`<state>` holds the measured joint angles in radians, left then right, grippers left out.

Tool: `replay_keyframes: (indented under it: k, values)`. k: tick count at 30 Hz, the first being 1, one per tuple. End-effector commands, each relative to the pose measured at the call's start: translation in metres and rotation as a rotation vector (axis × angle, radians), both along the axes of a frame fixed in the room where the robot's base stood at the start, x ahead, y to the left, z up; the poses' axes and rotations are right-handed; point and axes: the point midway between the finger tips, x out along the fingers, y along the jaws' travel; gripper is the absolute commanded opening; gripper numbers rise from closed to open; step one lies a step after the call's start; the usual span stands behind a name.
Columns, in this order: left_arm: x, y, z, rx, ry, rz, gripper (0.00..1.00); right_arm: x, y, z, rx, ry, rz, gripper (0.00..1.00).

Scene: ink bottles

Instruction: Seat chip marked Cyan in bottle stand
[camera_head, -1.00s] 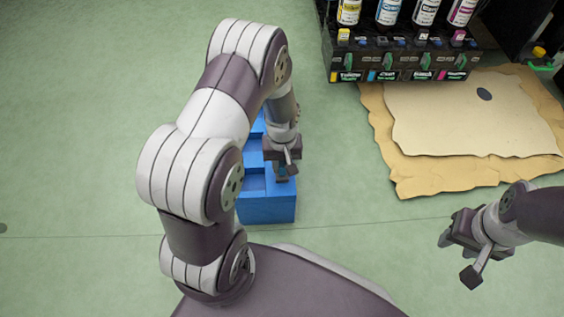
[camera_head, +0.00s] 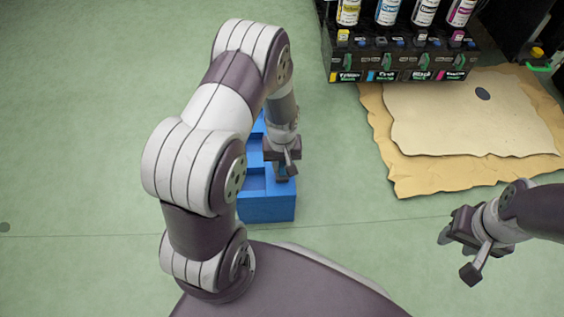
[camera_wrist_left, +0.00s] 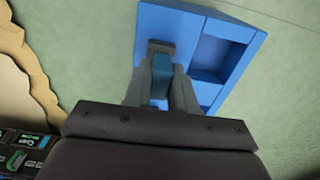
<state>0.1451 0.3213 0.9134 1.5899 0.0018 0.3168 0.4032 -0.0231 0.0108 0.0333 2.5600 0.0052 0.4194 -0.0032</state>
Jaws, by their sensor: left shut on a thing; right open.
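My left gripper (camera_head: 282,168) points down over the right side of the blue tray (camera_head: 266,209). In the left wrist view its fingers (camera_wrist_left: 160,72) are shut on a teal-blue chip (camera_wrist_left: 160,82), with the tray (camera_wrist_left: 165,22) close beyond. I cannot read a mark on the chip or tell whether it still touches the tray. The black bottle stand (camera_head: 400,58) is at the top right, with colour labels along its front. Its Cyan label (camera_wrist_left: 22,139) shows in the left wrist view. My right gripper (camera_head: 458,254) is open and empty at the right.
Several ink bottles (camera_head: 388,10) stand in the bottle stand. Small yellow (camera_head: 343,35) and magenta (camera_head: 458,36) pieces sit at its front. Layered tan sheets (camera_head: 410,180) lie below the stand. The green surface between tray and sheets is clear.

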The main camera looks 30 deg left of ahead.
Motion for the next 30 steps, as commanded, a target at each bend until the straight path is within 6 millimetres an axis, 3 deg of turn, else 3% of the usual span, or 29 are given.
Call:
replay_keyframes:
  k: [30]
  values:
    - [0.0,0.0,-0.016,0.0,0.0,0.0,0.0,0.0,0.0,0.001,0.0,0.0,0.0,0.43]
